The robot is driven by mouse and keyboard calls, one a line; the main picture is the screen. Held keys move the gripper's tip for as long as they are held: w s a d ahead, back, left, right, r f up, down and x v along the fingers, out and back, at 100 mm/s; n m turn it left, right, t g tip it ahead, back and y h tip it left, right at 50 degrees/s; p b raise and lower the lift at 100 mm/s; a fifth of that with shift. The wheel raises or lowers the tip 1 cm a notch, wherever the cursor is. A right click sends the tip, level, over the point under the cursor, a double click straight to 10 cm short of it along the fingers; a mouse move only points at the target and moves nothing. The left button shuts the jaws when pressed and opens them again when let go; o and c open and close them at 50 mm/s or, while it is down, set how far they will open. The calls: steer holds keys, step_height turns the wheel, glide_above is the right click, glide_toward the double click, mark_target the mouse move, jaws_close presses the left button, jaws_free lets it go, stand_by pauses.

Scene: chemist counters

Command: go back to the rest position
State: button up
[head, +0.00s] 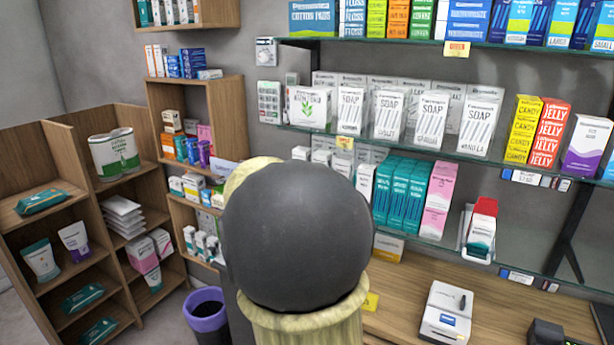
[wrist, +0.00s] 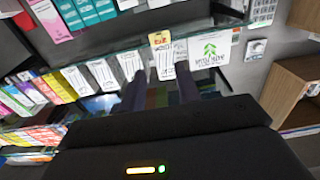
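My gripper (wrist: 160,80) shows in the wrist view as two dark fingers with a gap between them. It looks open, with nothing seen held; shelf goods show through the gap. The fingers point toward a glass shelf with white soap boxes (wrist: 104,74) and a white box with a green leaf (wrist: 208,52). I cannot tell how far they are from the shelf. In the head view my arm's large dark round link fills the middle and hides the gripper.
Glass shelves (head: 400,148) packed with boxes run along the back wall. Below them is a wooden counter (head: 400,318) with a white device (head: 447,312). Wooden shelf units (head: 70,215) stand at the left. A purple-rimmed bin (head: 206,318) is on the floor.

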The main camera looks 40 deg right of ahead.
steer(key=shift+s+a, duration=0.2)
steer(key=shift+a, duration=0.35)
steer(key=w+a+f+n+t+y, duration=0.3)
steer(key=a+f+n+y, duration=0.2)
steer(key=a+f+y, duration=0.45)
steer(key=w+a+f+n+t+y, duration=0.2)
steer(key=w+a+f+n+y, duration=0.4)
steer(key=a, duration=0.6)
steer(key=s+a+f+n+g+y, duration=0.1)
steer(key=s+a+f+g, duration=0.3)
steer(key=s, duration=0.5)
steer(key=s+a+f+n+g, duration=0.2)
steer(key=s+a+f+g, duration=0.2)
steer(key=s+f, duration=0.4)
steer(key=shift+s+a+f+y, duration=0.4)
steer(key=shift+s+a, duration=0.35)
steer(key=shift+a, duration=0.15)
steer(key=shift+w, duration=0.1)
